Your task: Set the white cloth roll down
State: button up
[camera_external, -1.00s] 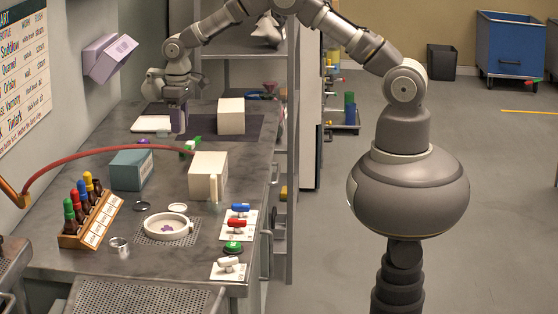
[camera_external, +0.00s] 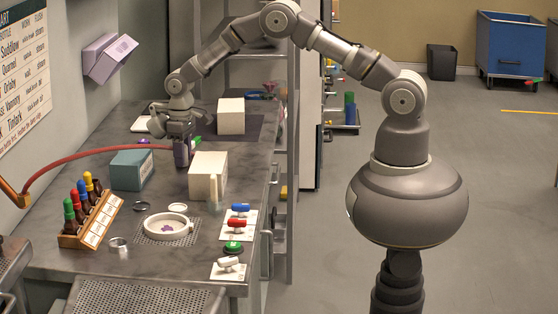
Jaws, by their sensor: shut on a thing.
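My gripper (camera_external: 181,138) points down over the left-middle of the grey bench, behind the white box and right of the teal box. It is shut on a small purple-grey object (camera_external: 182,154), whose lower end is close to the bench top; I cannot tell whether it touches. No white cloth roll can be clearly made out at the gripper.
Another white box (camera_external: 231,117) sits on a dark mat farther back.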

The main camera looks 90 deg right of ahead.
jog(key=o, duration=1)
jog(key=shift+f, duration=0.1)
notch_tip(320, 180, up, 12)
jog(key=p, duration=0.3)
jog(key=shift+r, duration=0.2)
jog(key=a+r+n+t, duration=0.1)
jog(key=a+r+t, duration=0.25)
jog(key=r, duration=1.25)
jog(key=a+r+t, duration=0.3)
jog(key=r+t, duration=0.1)
jog(key=r, duration=1.1)
jog(key=s+a+r+t, duration=0.1)
jog(key=s+r+t, duration=0.1)
jog(key=s+r, duration=0.4)
jog(key=s+a+r+n+t, duration=0.1)
jog(key=s+r, duration=0.5)
jog(key=r, duration=0.7)
jog(key=s+a+r+t, duration=0.3)
jog(key=s+r+t, duration=0.2)
jog(key=r, duration=0.4)
jog(key=shift+s+a+r+n, duration=0.15)
jog(key=shift+s+n, duration=0.15)
jog(key=shift+s, duration=0.3)
